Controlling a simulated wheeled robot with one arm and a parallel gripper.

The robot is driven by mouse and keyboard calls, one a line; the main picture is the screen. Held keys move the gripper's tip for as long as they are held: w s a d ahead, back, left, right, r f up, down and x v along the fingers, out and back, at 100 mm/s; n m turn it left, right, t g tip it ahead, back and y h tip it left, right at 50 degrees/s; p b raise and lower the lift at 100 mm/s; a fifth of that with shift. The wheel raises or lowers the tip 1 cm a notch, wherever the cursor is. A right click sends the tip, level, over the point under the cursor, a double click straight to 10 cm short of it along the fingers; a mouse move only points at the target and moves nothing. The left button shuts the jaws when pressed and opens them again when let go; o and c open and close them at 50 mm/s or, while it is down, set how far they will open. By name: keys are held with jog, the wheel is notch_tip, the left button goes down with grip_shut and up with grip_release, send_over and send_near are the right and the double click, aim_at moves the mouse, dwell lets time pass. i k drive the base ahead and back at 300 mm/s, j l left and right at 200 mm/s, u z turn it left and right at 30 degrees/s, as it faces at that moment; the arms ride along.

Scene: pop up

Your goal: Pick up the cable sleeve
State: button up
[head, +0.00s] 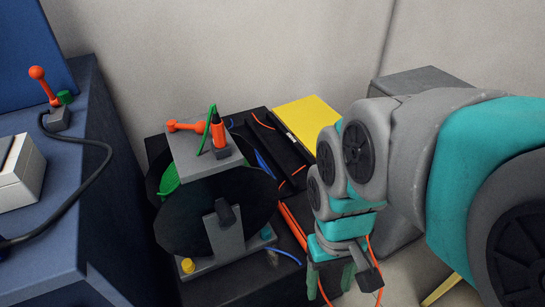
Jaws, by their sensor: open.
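I cannot tell for sure which thing is the cable sleeve. A long black channel-like piece (285,140) lies on the dark bench top (215,292), with thin orange and blue cables in and around it. An orange bar-shaped piece (293,226) lies nearer, just left of my arm. My gripper (331,281) points down at the bench's right edge, open, with green fingers apart. I see nothing between them. A thin orange cable (376,280) shows beside the fingers; I cannot tell if it touches them. My arm hides part of the bench's right side.
A machine with large black discs (215,212) and a grey top plate (200,158) stands on the bench, left of my gripper. A yellow panel (309,118) lies behind. A blue cabinet (95,180) with a joystick (42,82) is at left.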

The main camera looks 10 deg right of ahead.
aim_at(300, 234)
jog(key=k, duration=0.35)
jog(key=k+z, duration=0.15)
jog(key=z, duration=0.25)
jog(key=k+z, duration=0.15)
jog(key=z, duration=0.2)
jog(key=k+z, duration=0.15)
jog(key=z, duration=0.25)
